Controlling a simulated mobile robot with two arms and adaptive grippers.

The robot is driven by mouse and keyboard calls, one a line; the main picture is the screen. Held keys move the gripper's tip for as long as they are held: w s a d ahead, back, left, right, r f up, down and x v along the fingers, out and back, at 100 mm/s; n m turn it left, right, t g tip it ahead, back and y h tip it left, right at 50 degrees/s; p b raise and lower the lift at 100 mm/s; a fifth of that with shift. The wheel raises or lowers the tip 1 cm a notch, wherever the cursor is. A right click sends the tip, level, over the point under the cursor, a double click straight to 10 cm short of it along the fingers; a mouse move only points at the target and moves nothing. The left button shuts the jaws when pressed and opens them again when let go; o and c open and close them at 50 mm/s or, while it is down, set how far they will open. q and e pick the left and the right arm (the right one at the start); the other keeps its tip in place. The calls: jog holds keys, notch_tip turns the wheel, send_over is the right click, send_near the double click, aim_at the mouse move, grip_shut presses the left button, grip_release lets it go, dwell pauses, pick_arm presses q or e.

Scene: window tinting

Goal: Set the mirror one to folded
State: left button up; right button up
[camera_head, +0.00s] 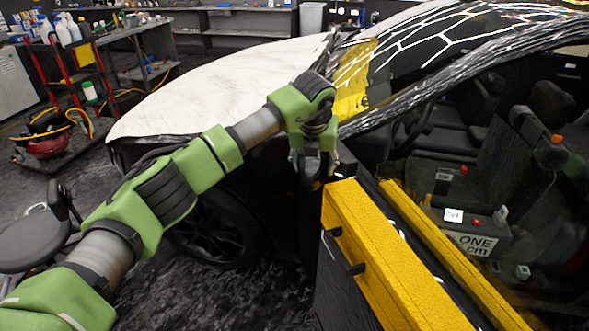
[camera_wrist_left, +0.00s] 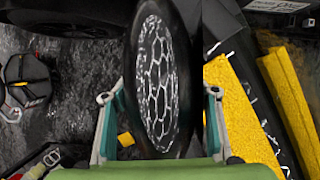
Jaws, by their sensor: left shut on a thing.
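The mirror (camera_wrist_left: 157,75) is the car's dark side mirror. In the left wrist view it is a tall dark oval, and its face reflects a white honeycomb pattern. It stands beside the yellow-topped door (camera_head: 385,255). My left gripper (camera_head: 314,165) reaches across from the left to the front end of the door. In the left wrist view my left gripper (camera_wrist_left: 159,96) has one finger on each side of the mirror and is shut on it. In the head view the gripper largely hides the mirror, so I cannot tell its exact fold angle. My right gripper is not in view.
The white-covered hood (camera_head: 225,85) and the windshield (camera_head: 420,40) lie beyond my left arm. The front wheel (camera_head: 215,232) is below it. Inside the car is a box with a sign (camera_head: 472,243). A round stool (camera_head: 35,240) and red cart (camera_head: 85,75) stand left.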

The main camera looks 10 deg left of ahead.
pick_arm(q)
jog(key=shift+d+n+y+b, duration=0.3)
jog(key=shift+d+n, duration=0.2)
jog(key=shift+n, duration=0.1)
jog(key=shift+w+d+r+n, duration=0.1)
jog(key=shift+d+r+n, duration=0.05)
jog(key=shift+d+n, duration=0.2)
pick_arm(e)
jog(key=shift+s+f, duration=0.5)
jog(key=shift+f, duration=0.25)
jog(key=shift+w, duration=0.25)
pick_arm(q)
jog(key=o, duration=1.5)
jog(key=shift+b, duration=0.3)
